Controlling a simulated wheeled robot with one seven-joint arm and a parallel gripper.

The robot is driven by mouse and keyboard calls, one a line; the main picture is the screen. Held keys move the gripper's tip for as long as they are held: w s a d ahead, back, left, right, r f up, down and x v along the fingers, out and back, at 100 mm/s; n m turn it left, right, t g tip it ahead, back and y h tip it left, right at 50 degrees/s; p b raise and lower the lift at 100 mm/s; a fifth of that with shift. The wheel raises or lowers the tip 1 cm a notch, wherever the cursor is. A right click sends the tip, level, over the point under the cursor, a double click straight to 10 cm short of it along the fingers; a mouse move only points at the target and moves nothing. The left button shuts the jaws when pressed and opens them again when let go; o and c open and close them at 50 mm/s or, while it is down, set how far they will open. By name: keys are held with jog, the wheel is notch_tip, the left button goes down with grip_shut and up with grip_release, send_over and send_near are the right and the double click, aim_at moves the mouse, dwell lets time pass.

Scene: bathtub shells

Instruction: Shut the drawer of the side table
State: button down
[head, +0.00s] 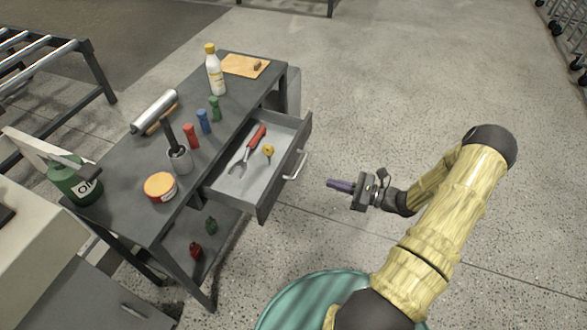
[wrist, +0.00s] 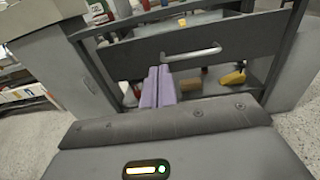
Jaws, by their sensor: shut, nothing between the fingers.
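The dark grey side table (head: 222,118) stands at the centre left in the head view. Its drawer (head: 240,197) is pulled out toward my arm, with a silver handle (head: 295,165) on its front. A red-handled tool (head: 256,137) and a small yellow item (head: 268,151) lie inside it. My gripper (head: 330,183), with purple fingers, is shut and empty, a short way to the right of the handle and apart from it. In the wrist view the purple fingers (wrist: 158,88) point at the drawer front (wrist: 240,40), to the left of and below the handle (wrist: 192,53).
On the tabletop stand a white bottle (head: 215,72), an orange-lidded jar (head: 160,187), a cup with a dark tool (head: 179,160) and several coloured small items. A green oil can (head: 75,180) is at the left. The floor (head: 400,80) behind my arm is clear.

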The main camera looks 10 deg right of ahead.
aim_at(284, 167)
jog(key=shift+w+d, duration=0.1)
jog(key=shift+d, duration=0.15)
jog(key=shift+a, duration=0.1)
jog(key=x, duration=1.4)
jog(key=shift+w, duration=0.15)
